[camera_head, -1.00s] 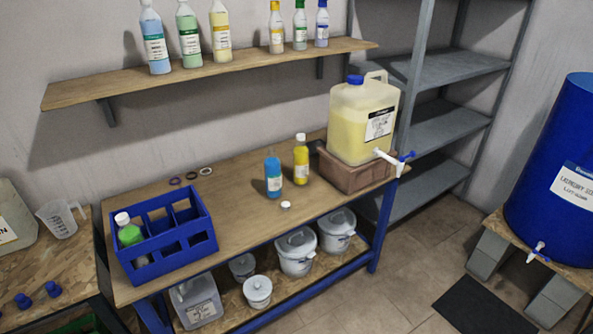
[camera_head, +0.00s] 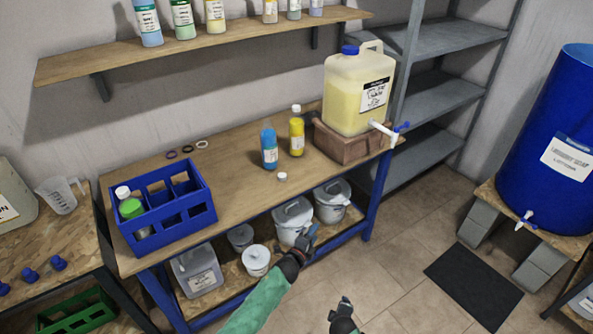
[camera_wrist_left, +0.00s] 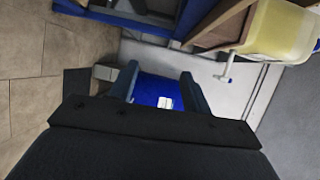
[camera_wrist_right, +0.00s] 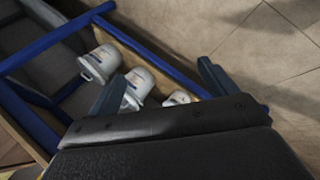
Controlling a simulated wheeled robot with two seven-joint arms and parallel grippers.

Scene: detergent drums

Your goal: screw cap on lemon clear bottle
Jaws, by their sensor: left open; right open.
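A yellow bottle (camera_head: 297,137) with a white top stands upright on the workbench. A blue bottle (camera_head: 269,150) stands beside it on the left and shows no white cap. A loose white cap (camera_head: 282,176) lies on the bench in front of them. The labels are too small to read, so I cannot tell which bottle is lemon clear. My left gripper (camera_head: 312,233) is open and empty, in front of the bench near its lower shelf. My right gripper (camera_head: 345,302) is open, low at the bottom of the head view. Both finger pairs show in the wrist views.
A blue crate (camera_head: 187,225) holding a green bottle stands at the bench's left. A yellow jug (camera_head: 358,95) with a tap stands on a brown block (camera_head: 343,146) at the right. The bench middle is mostly clear.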

